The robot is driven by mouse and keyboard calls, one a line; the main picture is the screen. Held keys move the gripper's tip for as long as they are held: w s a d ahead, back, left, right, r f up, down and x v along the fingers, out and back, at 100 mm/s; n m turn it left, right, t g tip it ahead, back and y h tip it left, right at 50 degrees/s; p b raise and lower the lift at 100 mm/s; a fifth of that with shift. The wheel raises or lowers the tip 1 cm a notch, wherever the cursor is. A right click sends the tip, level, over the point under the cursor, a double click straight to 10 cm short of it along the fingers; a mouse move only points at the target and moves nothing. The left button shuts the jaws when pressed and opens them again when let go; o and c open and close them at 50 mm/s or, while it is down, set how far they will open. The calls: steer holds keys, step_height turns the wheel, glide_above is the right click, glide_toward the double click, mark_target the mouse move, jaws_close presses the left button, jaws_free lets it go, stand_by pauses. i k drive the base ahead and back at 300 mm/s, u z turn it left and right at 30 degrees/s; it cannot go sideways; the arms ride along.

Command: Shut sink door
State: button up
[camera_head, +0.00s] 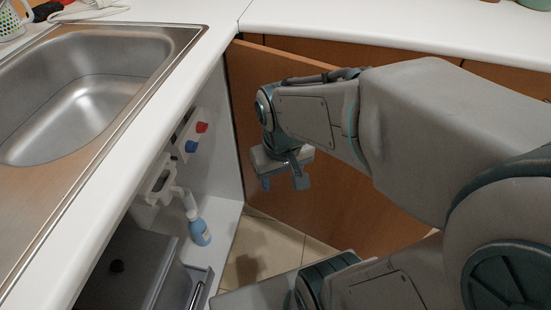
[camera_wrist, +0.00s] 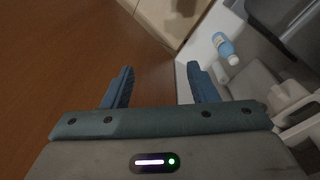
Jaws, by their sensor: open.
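The sink door (camera_head: 330,185) is a brown wooden panel, standing wide open to the right of the sink cabinet in the head view. It fills the left of the wrist view (camera_wrist: 60,60). The sink cabinet (camera_head: 222,225) is open and shows its white inside. My gripper (camera_head: 283,184) hangs in front of the door's inner face, near the hinge side. Its two blue fingers (camera_wrist: 160,88) are apart with nothing between them. I cannot tell whether it touches the door. My arm hides part of the door's right side.
A steel sink (camera_head: 85,90) is set in the white countertop (camera_head: 165,105) above the cabinet. Inside are a blue bottle (camera_head: 199,228) and a grey bin (camera_head: 130,265). Tiled floor (camera_head: 265,248) shows between cabinet and door. Brown cabinet fronts stand behind the door.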

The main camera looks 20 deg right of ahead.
mark_target(342, 209)
steer(key=k, duration=0.5)
steer(key=u, duration=2.3)
steer(key=k, duration=0.7)
steer(key=z, duration=0.8)
